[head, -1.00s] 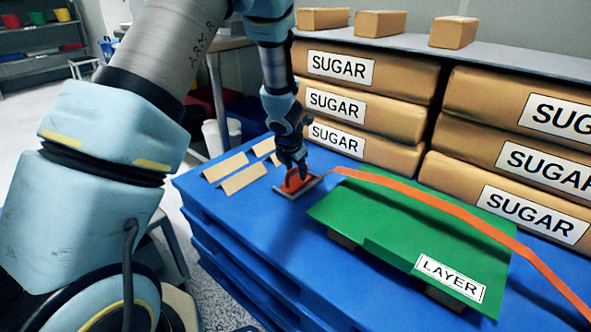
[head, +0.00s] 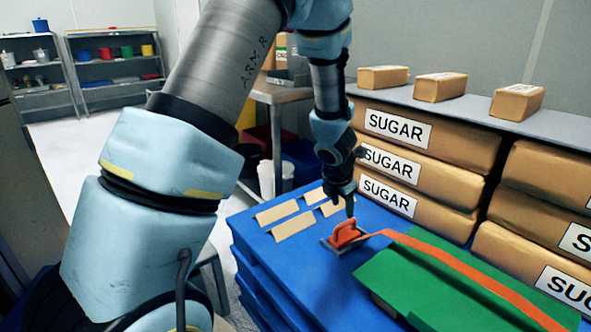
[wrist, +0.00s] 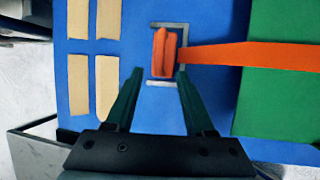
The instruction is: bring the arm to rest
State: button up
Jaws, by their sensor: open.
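My gripper (head: 345,203) is above the blue pallet (head: 300,262) in the head view, close over an orange handled tool (head: 345,233). In the wrist view my gripper (wrist: 159,85) has its two dark fingers spread with nothing between them. The orange tool (wrist: 164,52) lies beyond the fingertips there, inside a grey bracket-like outline (wrist: 168,84). An orange strap (head: 440,257) runs from the tool across the green layer sheet (head: 400,285). Whether the fingertips touch the tool is hard to tell, but they look apart from it in the wrist view.
Several tan strips (head: 294,226) lie on the pallet left of the tool. Stacked sugar sacks (head: 430,135) stand behind it, with small tan packs (head: 441,86) on top. A metal table (head: 285,95) and shelves (head: 115,70) stand farther back. The floor at left is clear.

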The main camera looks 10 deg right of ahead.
jog(key=s+a+r+m+g+y, duration=0.1)
jog(key=s+a+r+m, duration=0.25)
jog(key=a+m, duration=0.6)
jog(key=s+a+r+m+g+y+p, duration=0.1)
jog(key=s+a+r+m, duration=0.25)
jog(key=a+m, duration=0.6)
jog(key=s+a+r+m+y, duration=0.1)
jog(key=s+a+r+m, duration=0.3)
jog(key=a, duration=0.9)
notch_tip(320, 180, up, 23)
jog(key=m+p, duration=0.1)
jog(key=p, duration=2.3)
jog(key=shift+w+d+r, duration=0.15)
jog(key=shift+w+d, duration=0.1)
jog(key=shift+d, duration=0.1)
